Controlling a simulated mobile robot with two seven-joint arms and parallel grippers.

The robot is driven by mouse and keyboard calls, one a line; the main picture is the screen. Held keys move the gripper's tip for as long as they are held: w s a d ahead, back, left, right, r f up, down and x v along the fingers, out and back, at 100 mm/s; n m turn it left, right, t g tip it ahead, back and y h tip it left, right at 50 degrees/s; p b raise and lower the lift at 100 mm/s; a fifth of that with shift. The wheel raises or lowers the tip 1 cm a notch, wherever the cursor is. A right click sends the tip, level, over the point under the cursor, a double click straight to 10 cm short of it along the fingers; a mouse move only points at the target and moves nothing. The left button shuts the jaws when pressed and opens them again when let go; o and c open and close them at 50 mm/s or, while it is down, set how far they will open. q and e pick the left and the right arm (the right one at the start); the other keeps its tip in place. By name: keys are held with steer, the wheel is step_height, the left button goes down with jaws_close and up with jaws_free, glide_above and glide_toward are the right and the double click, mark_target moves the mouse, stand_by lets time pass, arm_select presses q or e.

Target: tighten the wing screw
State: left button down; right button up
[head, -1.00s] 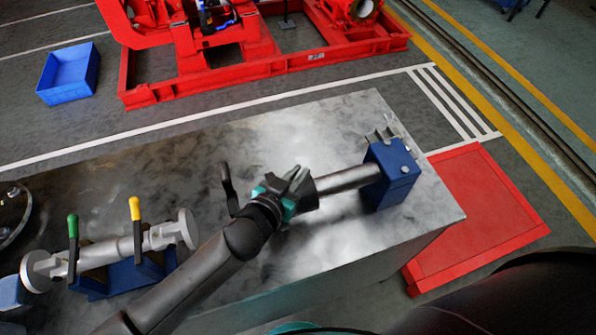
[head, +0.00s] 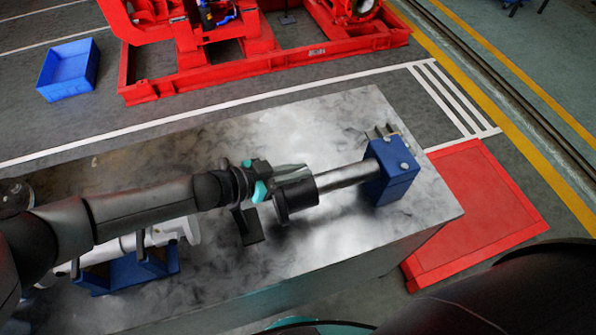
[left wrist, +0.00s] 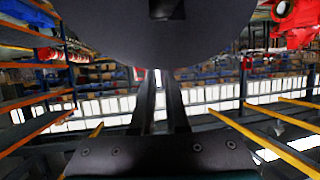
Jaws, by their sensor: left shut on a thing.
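My left gripper (head: 290,170) reaches in from the left, at the dark collar (head: 296,194) on the grey shaft. Its fingers are close together. They also show in the left wrist view (left wrist: 162,80), ending at a large dark rounded body. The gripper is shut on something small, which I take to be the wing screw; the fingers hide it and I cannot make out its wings. The shaft (head: 345,174) runs right from the collar into a blue block (head: 392,180) on the metal bench. My right gripper is not in view.
The metal bench (head: 345,115) is bare behind the shaft. A blue stand (head: 125,272) with a pale metal part is at lower left, partly under my arm. A red platform (head: 480,205) lies right of the bench. A blue bin (head: 68,70) and red frame (head: 270,65) stand beyond.

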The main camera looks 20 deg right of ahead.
arm_select(q)
steer(key=shift+m+g+b, duration=0.35)
steer(key=shift+m+g, duration=0.15)
steer(key=shift+g, duration=0.1)
steer(key=c, duration=0.9)
jaws_free()
steer(key=v, duration=1.5)
steer(key=shift+a, duration=0.1)
steer(key=shift+f, duration=0.1)
